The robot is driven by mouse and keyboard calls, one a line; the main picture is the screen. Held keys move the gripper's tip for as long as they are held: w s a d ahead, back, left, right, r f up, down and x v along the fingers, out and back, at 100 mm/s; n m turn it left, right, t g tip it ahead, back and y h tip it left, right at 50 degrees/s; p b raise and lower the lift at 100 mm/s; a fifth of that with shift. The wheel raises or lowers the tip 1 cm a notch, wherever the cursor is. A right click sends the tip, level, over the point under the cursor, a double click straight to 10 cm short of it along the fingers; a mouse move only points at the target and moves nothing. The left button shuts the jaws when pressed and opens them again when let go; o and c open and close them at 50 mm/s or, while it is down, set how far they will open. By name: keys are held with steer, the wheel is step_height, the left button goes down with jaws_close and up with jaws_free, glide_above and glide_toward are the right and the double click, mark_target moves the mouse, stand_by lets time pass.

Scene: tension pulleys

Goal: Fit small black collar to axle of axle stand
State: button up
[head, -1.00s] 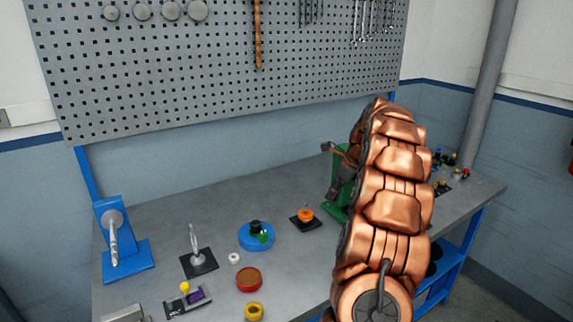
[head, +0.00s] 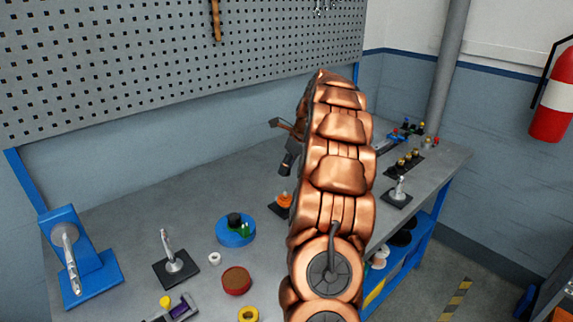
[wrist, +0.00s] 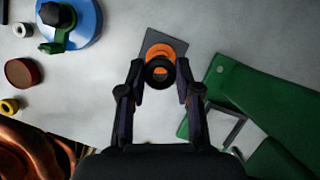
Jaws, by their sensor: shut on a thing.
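My gripper (wrist: 160,76) is shut on the small black collar (wrist: 149,72), a black ring held between the fingertips in the wrist view. Through the ring's hole I see orange from a piece below. In the head view my gripper (head: 287,160) is above the bench, and the collar cannot be made out. A blue stand (head: 98,275) with a slanting silver axle (head: 70,258) is at the far left. Black plates with upright silver pegs stand at left (head: 172,262) and right (head: 397,193). I cannot tell for certain which is the axle stand.
Below my gripper an orange piece (wrist: 160,50) sits on a dark plate (wrist: 178,46). A green bracket (wrist: 235,105) is close on the right. A blue disc (head: 236,232), white ring (head: 215,258), red-brown disc (head: 236,279) and yellow ring (head: 248,314) are on the bench.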

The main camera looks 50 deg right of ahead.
mark_target(289, 175)
steer(key=shift+s+f+b, duration=0.1)
steer(key=shift+f+b, duration=1.25)
steer(key=shift+f, duration=0.95)
steer(key=shift+f+p, duration=0.15)
steer(key=shift+p, duration=0.2)
steer(key=shift+p, duration=0.7)
steer(key=shift+f, duration=0.55)
steer(key=shift+f, duration=1)
steer(key=shift+f+p, duration=0.4)
steer(key=shift+f, duration=0.35)
stand_by(0.8)
steer(key=shift+f, duration=0.2)
steer(key=shift+c, duration=0.6)
steer(key=shift+f, duration=0.1)
steer(key=shift+c, duration=0.6)
